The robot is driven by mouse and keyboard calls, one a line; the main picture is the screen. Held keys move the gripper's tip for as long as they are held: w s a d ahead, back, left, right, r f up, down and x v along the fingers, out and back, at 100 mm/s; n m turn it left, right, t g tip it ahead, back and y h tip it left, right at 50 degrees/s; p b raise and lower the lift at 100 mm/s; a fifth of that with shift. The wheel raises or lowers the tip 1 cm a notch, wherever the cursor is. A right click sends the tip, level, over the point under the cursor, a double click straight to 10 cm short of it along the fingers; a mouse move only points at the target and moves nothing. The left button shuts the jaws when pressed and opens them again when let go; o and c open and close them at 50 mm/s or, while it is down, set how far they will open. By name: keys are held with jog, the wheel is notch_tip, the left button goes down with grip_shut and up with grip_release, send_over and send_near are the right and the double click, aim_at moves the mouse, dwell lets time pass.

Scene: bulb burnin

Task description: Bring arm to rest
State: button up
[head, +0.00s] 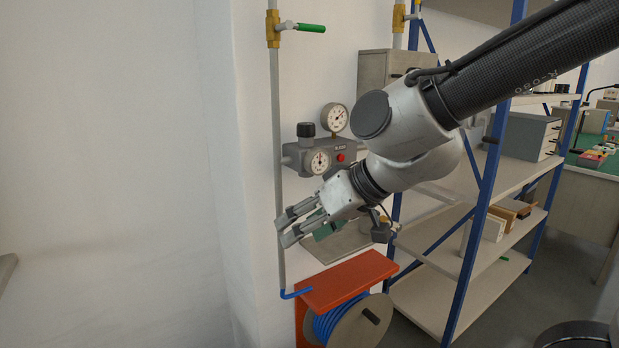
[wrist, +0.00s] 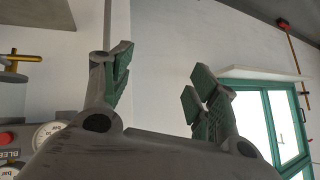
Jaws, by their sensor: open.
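My arm reaches in from the upper right in the head view. My gripper (head: 287,226) is at its lower left end, in front of the white wall and above the orange reel bracket. The gripper is open and empty. In the wrist view its two fingers (wrist: 160,95) stand apart with green pads, and only wall shows between them.
A grey valve block with gauges (head: 316,158) sits on the wall just above my gripper. A pipe (head: 276,110) runs down beside it. The orange bracket (head: 350,280) with a blue hose reel (head: 362,325) is below. Blue-framed shelving (head: 483,200) stands right. The left is open.

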jog(key=s+d+m+h, duration=0.2)
jog(key=d, duration=1)
jog(key=s+d+r+m+h, duration=0.1)
jog(key=s+d+m+h, duration=0.2)
jog(key=d, duration=0.9)
jog(key=s+d+m+h, duration=0.2)
jog(key=s+d+h, duration=0.1)
jog(key=d, duration=1)
jog(key=shift+r+m, duration=0.3)
jog(key=shift+r, duration=0.05)
